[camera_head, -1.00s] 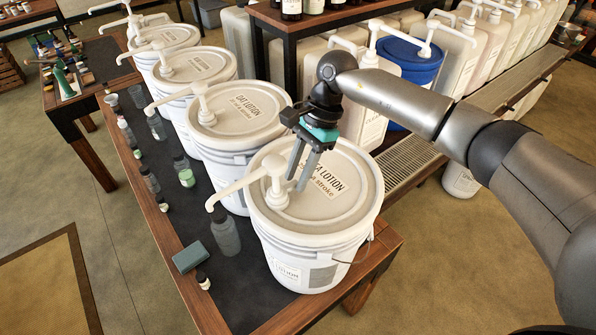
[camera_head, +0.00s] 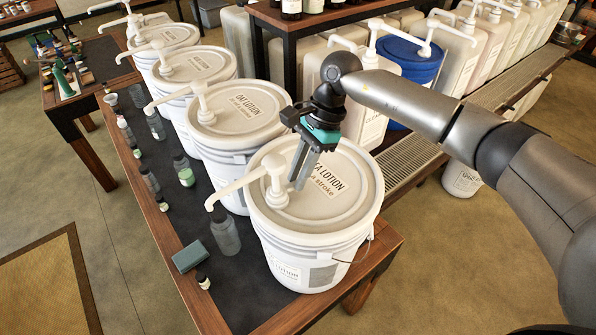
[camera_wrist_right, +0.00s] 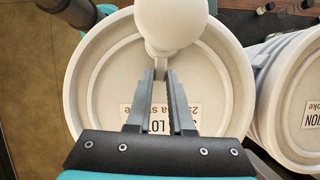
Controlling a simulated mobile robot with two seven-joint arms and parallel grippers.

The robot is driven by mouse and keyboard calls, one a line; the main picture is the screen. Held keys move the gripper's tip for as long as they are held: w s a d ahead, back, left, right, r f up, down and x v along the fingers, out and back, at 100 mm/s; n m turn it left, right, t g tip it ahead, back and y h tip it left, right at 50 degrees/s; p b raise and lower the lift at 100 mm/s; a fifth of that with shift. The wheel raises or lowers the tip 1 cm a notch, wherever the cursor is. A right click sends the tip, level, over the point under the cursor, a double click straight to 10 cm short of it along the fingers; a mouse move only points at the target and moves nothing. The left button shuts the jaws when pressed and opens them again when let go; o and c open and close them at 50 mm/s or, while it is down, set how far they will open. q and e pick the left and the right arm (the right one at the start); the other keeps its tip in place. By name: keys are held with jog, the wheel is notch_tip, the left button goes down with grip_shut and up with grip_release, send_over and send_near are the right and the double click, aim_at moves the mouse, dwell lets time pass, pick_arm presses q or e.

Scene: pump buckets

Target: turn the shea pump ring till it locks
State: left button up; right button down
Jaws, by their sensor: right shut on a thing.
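The shea bucket (camera_head: 312,235) is white and stands upright at the near end of the table, its lid label partly covered by my gripper. Its white pump (camera_head: 270,180) rises from the lid with the spout pointing left; the pump ring (camera_head: 275,198) is at its base. My right gripper (camera_head: 297,182) points down over the lid, just right of the pump. In the right wrist view, its fingers (camera_wrist_right: 161,75) are shut on a thin pale piece beside the pump head (camera_wrist_right: 170,22), apparently a tab of the ring. The pump head hides most of the ring there. My left gripper is out of view.
The oat lotion bucket (camera_head: 238,115) stands close behind, with more pump buckets beyond. A rack of jugs (camera_head: 455,55) stands behind my right arm.

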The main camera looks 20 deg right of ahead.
jog(key=s+m, duration=0.1)
jog(key=m, duration=0.1)
jog(key=s+m+t+b, duration=0.1)
jog(key=shift+d+m+t, duration=0.15)
jog(key=shift+m+t, duration=0.15)
jog(key=shift+m, duration=0.1)
jog(key=m, duration=0.1)
jog(key=s+m+t+b, duration=0.1)
jog(key=m, duration=0.1)
jog(key=shift+s+a+f+m+b, duration=0.1)
jog(key=shift+s+a+m+b, duration=0.15)
jog(key=shift+m+b, duration=0.15)
jog(key=m+b, duration=0.1)
jog(key=s+a+m+t+b, duration=0.1)
jog(key=m, duration=0.1)
jog(key=m+h+b, duration=0.1)
jog(key=shift+s+a+t, duration=0.15)
jog(key=shift+s+t, duration=0.15)
jog(key=shift+t, duration=0.1)
jog(key=m+b, duration=0.1)
jog(key=a+m+h+b, duration=0.1)
jog(key=m, duration=0.1)
jog(key=shift+s+m+t, duration=0.3)
jog(key=shift+s+t, duration=0.1)
jog(key=shift+s+a+m+h+b, duration=0.2)
jog(key=shift+a+m+h+b, duration=0.2)
jog(key=shift+m+b, duration=0.4)
jog(key=c, duration=0.8)
grip_release()
